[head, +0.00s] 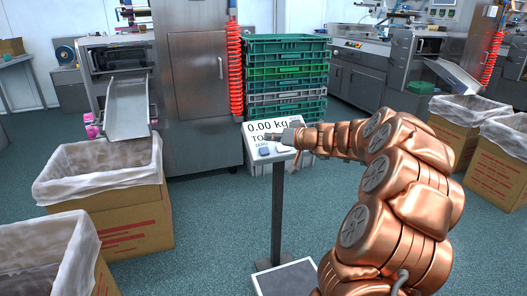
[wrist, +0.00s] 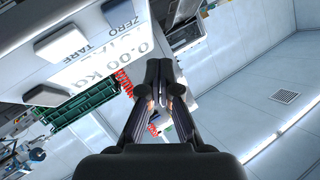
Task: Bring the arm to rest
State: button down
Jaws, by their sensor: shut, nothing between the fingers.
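My copper-coloured arm reaches from the lower right of the head view towards the middle. My gripper (head: 274,139) is at its end, in front of the scale display (head: 262,128), which reads 0.00 kg. In the wrist view my gripper (wrist: 158,72) is shut, its dark fingers together with nothing between them. The display (wrist: 110,42) shows close by at the upper left there, with ZERO and TARE on it. In the head view the gripper overlaps the display's lower part; I cannot tell whether they touch.
The display stands on a post above a scale platform (head: 286,279). Lined cardboard boxes stand at left (head: 118,222) and right (head: 497,165). Stacked green crates (head: 287,72) and a steel cabinet (head: 200,95) are behind. Floor between the left box and the post is clear.

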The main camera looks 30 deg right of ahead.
jog(key=s+a+r+n+g+y+p, duration=0.1)
jog(key=s+a+r+g+y+p, duration=0.2)
jog(key=a, duration=0.6)
jog(key=s+a+r+n+g+p, duration=0.1)
jog(key=s+a+r+n+p, duration=0.2)
jog(key=a, duration=0.6)
jog(key=s+a+r+g+y+p, duration=0.1)
jog(key=a+r+g+y+p, duration=0.15)
jog(key=a+p, duration=0.45)
jog(key=s+a+r+g+p, duration=0.2)
jog(key=s+a+r+g, duration=0.1)
jog(key=s+a, duration=0.55)
jog(key=s+a+r+g+h+p, duration=0.1)
jog(key=s+a+g+h+p, duration=0.1)
jog(key=s+p, duration=0.35)
jog(key=s+a+r+g+h+p, duration=0.1)
jog(key=s+a+r+g+p, duration=0.15)
jog(key=s, duration=0.55)
jog(key=s+d+r+g+h+p, duration=0.1)
jog(key=s+d+h+p, duration=0.1)
jog(key=s, duration=0.5)
jog(key=s+d+r+m+g+h+p, duration=0.1)
jog(key=s+d+r+h+p, duration=0.1)
jog(key=s+p, duration=0.4)
jog(key=s+d+h, duration=0.1)
jog(key=s+d, duration=0.1)
jog(key=shift+d+r, duration=0.25)
jog(key=shift+d, duration=0.05)
jog(key=shift+s, duration=0.1)
